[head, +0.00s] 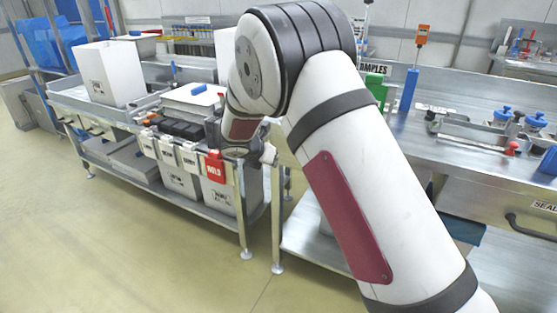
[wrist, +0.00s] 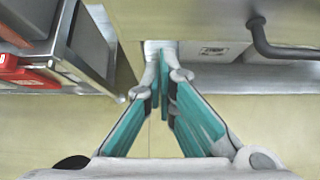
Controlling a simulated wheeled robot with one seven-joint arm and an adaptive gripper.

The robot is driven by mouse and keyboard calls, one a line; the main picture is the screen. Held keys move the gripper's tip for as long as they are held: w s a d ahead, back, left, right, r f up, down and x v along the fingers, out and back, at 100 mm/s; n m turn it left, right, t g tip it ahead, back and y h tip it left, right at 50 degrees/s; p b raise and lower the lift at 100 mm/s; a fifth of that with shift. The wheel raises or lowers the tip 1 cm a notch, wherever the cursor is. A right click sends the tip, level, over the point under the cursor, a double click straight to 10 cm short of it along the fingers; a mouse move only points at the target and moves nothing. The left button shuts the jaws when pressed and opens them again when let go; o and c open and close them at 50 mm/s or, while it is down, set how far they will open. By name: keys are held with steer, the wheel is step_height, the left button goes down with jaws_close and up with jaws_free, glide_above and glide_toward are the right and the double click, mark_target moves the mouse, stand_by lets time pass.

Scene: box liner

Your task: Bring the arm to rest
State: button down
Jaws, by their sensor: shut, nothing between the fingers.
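My gripper (wrist: 163,50) shows in the wrist view with its two teal-padded fingers closed together at the tips and nothing between them. It points past table edges, above the pale floor. In the head view my white arm crosses the middle of the picture and bends at a large dark-banded joint. The gripper is mostly hidden behind the arm there.
A steel table (head: 252,225) at left carries a white box (head: 108,75) and a red bin tag (head: 215,166). A steel bench (head: 430,150) at right holds blue-topped jars (head: 502,115). A dark handle (wrist: 262,40) is near the gripper. Floor at left is clear.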

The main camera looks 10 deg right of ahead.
steer(key=v, duration=0.6)
steer(key=s+d+r+m+g, duration=0.2)
steer(key=s+d+r+m, duration=0.3)
steer(key=s, duration=0.3)
steer(key=s+d+r+m+g, duration=0.1)
steer(key=s+d+r+m, duration=0.45)
steer(key=s, duration=0.25)
steer(key=s+d+r+m+g, duration=0.2)
steer(key=s+d+r+m, duration=0.35)
steer(key=s, duration=0.25)
steer(key=s+a+f+m+y, duration=0.15)
steer(key=s+m, duration=0.25)
steer(key=s, duration=0.5)
steer(key=s+a+m+g+y, duration=0.1)
steer(key=s+m+y, duration=0.1)
steer(key=s+m, duration=0.5)
steer(key=s+a+f+m+y, duration=0.1)
steer(key=s+a+m+y, duration=0.1)
steer(key=s, duration=0.9)
step_height(320, 180, up, 15)
steer(key=t+p, duration=0.2)
steer(key=p, duration=1.2)
steer(key=shift+d, duration=0.2)
